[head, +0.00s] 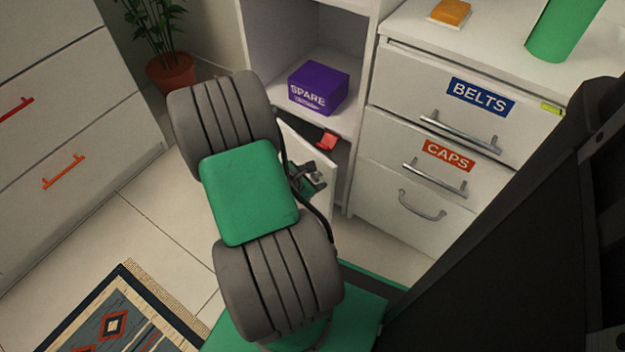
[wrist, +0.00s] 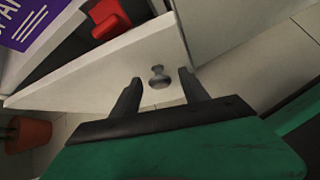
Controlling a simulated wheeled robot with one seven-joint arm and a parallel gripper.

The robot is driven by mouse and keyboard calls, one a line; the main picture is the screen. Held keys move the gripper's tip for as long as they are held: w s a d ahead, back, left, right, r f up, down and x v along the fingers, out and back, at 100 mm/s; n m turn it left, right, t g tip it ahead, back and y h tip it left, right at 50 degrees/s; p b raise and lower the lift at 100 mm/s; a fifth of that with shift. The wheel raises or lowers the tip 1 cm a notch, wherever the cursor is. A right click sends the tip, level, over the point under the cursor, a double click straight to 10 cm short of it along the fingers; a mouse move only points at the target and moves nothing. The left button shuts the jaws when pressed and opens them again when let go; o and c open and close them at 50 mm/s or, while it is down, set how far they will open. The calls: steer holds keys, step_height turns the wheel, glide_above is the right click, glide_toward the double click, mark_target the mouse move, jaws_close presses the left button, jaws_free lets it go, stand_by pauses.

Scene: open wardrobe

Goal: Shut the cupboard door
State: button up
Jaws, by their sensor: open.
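The cupboard door (head: 318,196) is a small white door low in the wardrobe, below the shelf with the purple box, and it stands open. In the wrist view the door (wrist: 95,68) crosses the picture at a slant, with a round metal knob (wrist: 159,77) near its right end. My gripper (wrist: 160,82) is open, with one finger on each side of the knob in the picture; I cannot tell whether it touches. In the head view my gripper (head: 312,178) is at the door, partly hidden behind my arm. A red object (wrist: 108,19) is inside the cupboard.
A purple box (head: 318,87) marked SPARE sits on the shelf above. Drawers marked BELTS (head: 480,97) and CAPS (head: 448,155) are to the right. A potted plant (head: 170,72) stands behind my arm at the left. A patterned rug (head: 110,318) lies on the tiled floor.

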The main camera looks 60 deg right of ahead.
steer(key=shift+c, duration=0.4)
jaws_close()
stand_by(0.9)
